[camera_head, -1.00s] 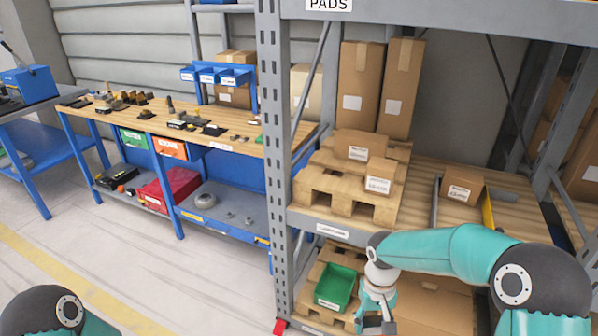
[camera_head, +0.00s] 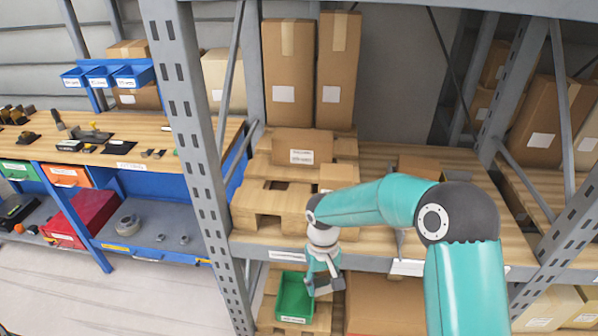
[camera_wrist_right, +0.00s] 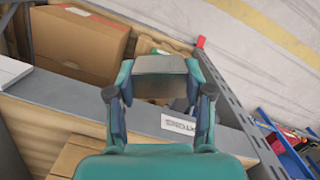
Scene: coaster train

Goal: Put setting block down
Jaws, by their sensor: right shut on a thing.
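My right gripper (camera_head: 324,287) hangs in front of the shelving, just right of the green bin on the lower level. In the right wrist view my right gripper (camera_wrist_right: 160,88) is shut on a grey setting block (camera_wrist_right: 160,66), held between both fingers. The block shows small and grey in the head view, and its underside is hidden. It appears held clear of the shelf edge (camera_wrist_right: 200,125) behind it in the wrist view. My left gripper is not in view.
The green bin (camera_head: 292,300) stands on the lower shelf beside a large carton (camera_head: 384,305). Cartons and a wooden pallet (camera_head: 272,208) fill much of the upper shelf. A grey rack post (camera_head: 190,150) stands left. A workbench (camera_head: 140,157) with tools is further left.

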